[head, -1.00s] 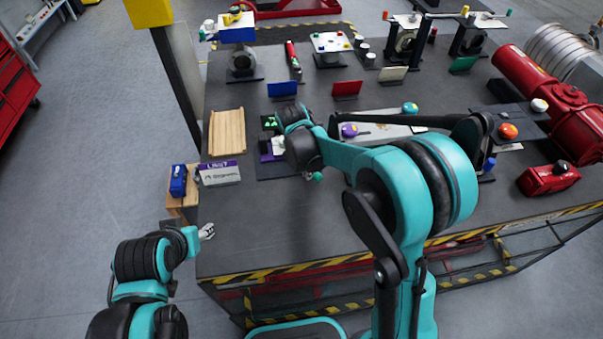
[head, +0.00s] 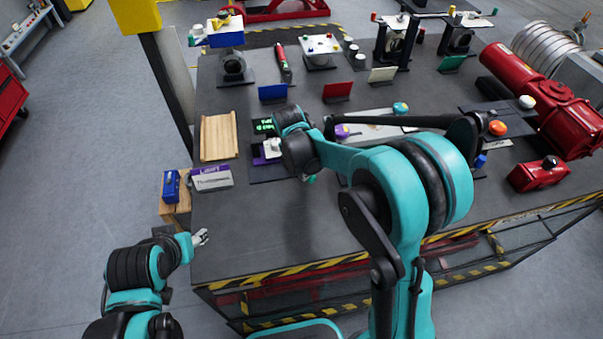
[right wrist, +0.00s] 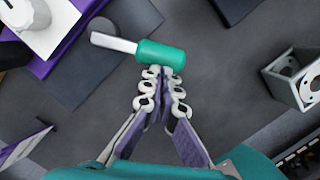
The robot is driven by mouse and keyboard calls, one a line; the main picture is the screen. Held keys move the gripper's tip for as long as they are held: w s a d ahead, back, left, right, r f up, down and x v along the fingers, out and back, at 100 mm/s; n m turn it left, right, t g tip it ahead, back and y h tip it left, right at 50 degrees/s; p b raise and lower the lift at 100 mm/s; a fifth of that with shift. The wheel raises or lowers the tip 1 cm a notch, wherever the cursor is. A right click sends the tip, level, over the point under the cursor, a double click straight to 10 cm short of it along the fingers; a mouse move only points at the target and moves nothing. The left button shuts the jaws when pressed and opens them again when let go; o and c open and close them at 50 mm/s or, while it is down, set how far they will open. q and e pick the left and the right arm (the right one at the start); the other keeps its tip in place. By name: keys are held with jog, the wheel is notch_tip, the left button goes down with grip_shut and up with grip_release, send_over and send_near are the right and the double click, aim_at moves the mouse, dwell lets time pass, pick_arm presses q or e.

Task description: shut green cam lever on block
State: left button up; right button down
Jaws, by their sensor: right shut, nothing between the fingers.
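The green cam lever (right wrist: 161,55) shows in the right wrist view as a green grip on a short pale metal arm pointing left. Its green end also shows small in the head view (head: 310,180). My right gripper (right wrist: 160,73) is shut with nothing between its fingers. Its tips are at the lower side of the green grip, touching or nearly touching it. A purple and white block (head: 269,149) stands left of my right wrist in the head view; whether the lever joins it is unclear. My left gripper (head: 201,238) is at the table's left edge, too small to judge.
A grey bracket with holes (right wrist: 297,78) stands right of my right gripper. A labelled purple and white box (head: 211,178) and a wooden tray (head: 218,137) lie to the left. The front left tabletop (head: 250,230) is clear.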

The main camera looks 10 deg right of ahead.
jog(key=shift+w+d+n, duration=0.25)
jog(key=shift+d+n, duration=0.45)
jog(key=shift+n, duration=0.2)
jog(key=shift+w+d, duration=1.05)
jog(key=shift+d, duration=0.3)
